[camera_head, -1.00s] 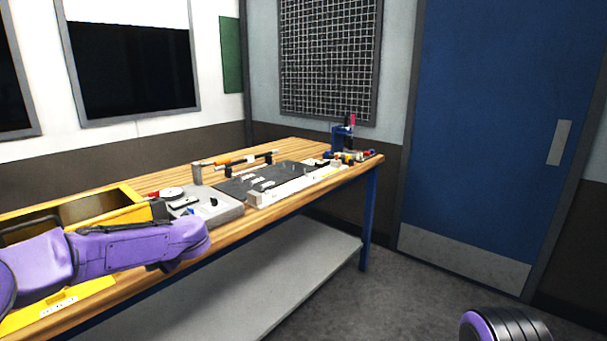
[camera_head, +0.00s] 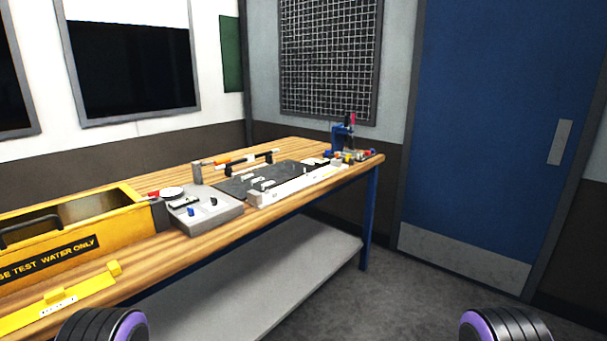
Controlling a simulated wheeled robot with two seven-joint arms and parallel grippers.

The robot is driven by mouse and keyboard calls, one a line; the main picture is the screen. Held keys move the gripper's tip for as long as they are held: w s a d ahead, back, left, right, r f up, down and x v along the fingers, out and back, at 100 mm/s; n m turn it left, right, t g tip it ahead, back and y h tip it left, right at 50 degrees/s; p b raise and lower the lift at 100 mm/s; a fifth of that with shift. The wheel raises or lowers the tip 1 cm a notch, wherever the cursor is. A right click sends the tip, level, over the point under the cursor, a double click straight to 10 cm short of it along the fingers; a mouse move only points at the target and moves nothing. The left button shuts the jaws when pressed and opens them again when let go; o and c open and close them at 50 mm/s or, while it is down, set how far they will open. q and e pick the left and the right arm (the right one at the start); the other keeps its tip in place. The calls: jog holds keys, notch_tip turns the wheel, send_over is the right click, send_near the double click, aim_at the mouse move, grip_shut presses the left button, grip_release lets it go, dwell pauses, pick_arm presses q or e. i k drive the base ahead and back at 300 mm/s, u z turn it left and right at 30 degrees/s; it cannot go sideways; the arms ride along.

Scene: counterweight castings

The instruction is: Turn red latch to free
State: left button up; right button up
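A small red part (camera_head: 154,194) shows beside a white round disc (camera_head: 172,191), near the right end of the yellow trough. It may be the red latch, but it is too small to tell its position. A grey panel (camera_head: 212,219) with blue and black knobs sits just right of it on the wooden bench (camera_head: 180,247). Neither of my grippers is in view.
The yellow trough (camera_head: 80,250), labelled "test water only", fills the bench's left. A yellow strip (camera_head: 60,303) lies along the front edge. A dark board (camera_head: 262,182) with a white rail and a blue stand (camera_head: 342,138) are farther right. A grey shelf (camera_head: 290,262) is below.

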aim_at(153, 195)
jog(key=k, duration=0.5)
jog(key=u, duration=0.75)
jog(key=i, duration=0.75)
jog(key=z, duration=0.1)
